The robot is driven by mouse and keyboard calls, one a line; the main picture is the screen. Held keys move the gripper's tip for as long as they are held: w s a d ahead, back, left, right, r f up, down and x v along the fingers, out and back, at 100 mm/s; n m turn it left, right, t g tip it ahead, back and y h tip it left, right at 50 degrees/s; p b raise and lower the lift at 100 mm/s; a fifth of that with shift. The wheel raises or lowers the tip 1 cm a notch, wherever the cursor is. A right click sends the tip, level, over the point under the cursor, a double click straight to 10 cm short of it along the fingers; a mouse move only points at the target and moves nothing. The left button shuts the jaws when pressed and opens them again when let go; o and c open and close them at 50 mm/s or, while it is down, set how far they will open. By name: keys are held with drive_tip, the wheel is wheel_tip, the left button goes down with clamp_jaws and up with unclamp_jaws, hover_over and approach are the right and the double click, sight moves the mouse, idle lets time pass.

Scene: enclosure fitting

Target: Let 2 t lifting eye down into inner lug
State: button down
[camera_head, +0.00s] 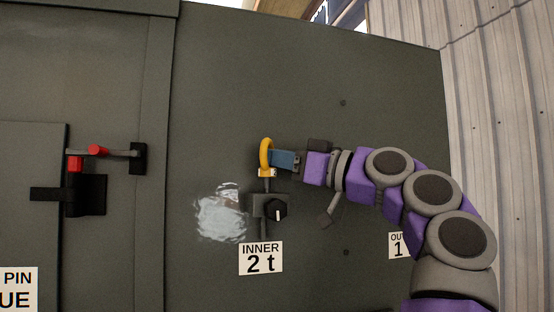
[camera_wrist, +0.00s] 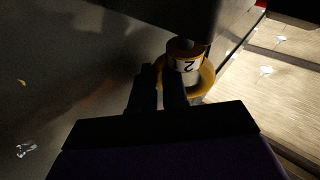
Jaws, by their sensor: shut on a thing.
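The 2 t lifting eye (camera_head: 265,152) is a yellow ring with a pale labelled collar and a grey shank below. It is upright in the head view. In the wrist view the eye (camera_wrist: 206,80) shows its ring and a white band marked 2. My gripper (camera_head: 284,160) is shut on the eye, coming from the right. Its dark fingers also show in the wrist view (camera_wrist: 160,82). The inner lug (camera_head: 258,206) is a grey block on the panel directly below the eye. The shank reaches down to about the lug's top; I cannot tell whether its tip is inside.
A black knob (camera_head: 276,210) with a white mark sits at the lug's right. The INNER 2 t sign (camera_head: 261,258) is below. A second sign (camera_head: 398,245) is partly hidden by my arm. A red-handled latch (camera_head: 97,151) is at left. The panel above the eye is clear.

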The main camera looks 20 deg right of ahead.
drive_tip(key=shift+f+b, duration=0.5)
drive_tip(key=shift+f, duration=0.05)
drive_tip(key=shift+r, duration=0.1)
drive_tip(key=shift+r+p, duration=1.4)
drive_tip(key=shift+p, duration=0.1)
drive_tip(key=shift+f+b, duration=1.55)
idle(0.6)
drive_tip(key=shift+f, duration=0.15)
drive_tip(key=c, duration=1.5)
unclamp_jaws()
drive_tip(key=shift+w, duration=0.1)
drive_tip(key=o, duration=0.4)
drive_tip(key=shift+s, duration=0.3)
drive_tip(key=shift+o, duration=0.2)
